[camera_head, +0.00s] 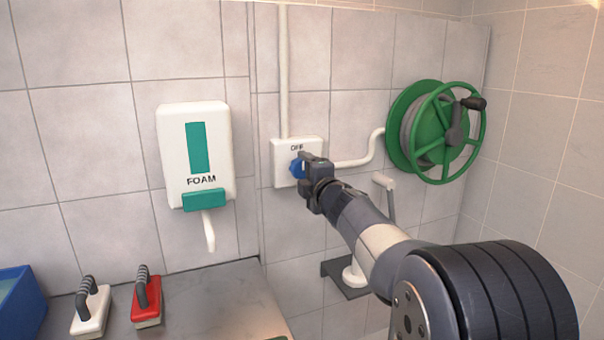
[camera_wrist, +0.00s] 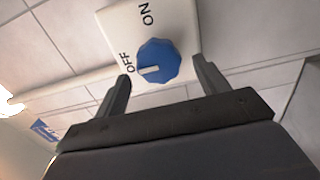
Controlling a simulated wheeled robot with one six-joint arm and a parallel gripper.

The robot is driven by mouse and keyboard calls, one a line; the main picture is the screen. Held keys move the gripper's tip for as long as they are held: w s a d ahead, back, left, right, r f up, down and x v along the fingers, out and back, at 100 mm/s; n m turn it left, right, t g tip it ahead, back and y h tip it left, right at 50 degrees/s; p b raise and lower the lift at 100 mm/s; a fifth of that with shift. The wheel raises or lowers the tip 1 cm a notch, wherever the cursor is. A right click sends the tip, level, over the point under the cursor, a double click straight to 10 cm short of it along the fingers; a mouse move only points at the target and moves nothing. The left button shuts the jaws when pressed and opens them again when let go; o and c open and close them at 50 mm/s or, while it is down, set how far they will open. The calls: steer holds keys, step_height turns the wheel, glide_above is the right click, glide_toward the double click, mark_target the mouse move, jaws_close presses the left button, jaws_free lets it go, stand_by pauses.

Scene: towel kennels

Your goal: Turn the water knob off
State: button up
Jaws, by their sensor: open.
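The water knob is a blue round knob (camera_head: 297,169) on a white wall plate (camera_head: 283,180). The plate's "OFF" label shows in the head view. In the wrist view the knob (camera_wrist: 158,61) has a white pointer mark directed toward "OFF", and "ON" is printed farther round the plate (camera_wrist: 120,22). My gripper (camera_wrist: 163,82) is open, with one finger on each side of the knob and visible gaps between. In the head view my gripper (camera_head: 309,166) is at the plate and covers part of the knob. Contact cannot be told.
A white foam dispenser (camera_head: 221,150) hangs left of the plate. A green hose reel (camera_head: 437,132) is on the wall to the right, joined by a white pipe (camera_head: 362,157). A red brush (camera_head: 146,298) and a white brush (camera_head: 91,307) stand on the counter (camera_head: 212,306).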

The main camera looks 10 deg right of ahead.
steer(key=s+d, duration=0.1)
steer(key=s, duration=0.7)
steer(key=shift+s+d, duration=0.2)
steer(key=shift+d, duration=0.1)
steer(key=w, duration=0.3)
steer(key=w+a, duration=0.1)
steer(key=w, duration=0.3)
steer(key=w+a, duration=0.1)
steer(key=w, duration=0.2)
steer(key=shift+w+a, duration=0.1)
steer(key=shift+w, duration=0.25)
steer(key=shift+s, duration=0.1)
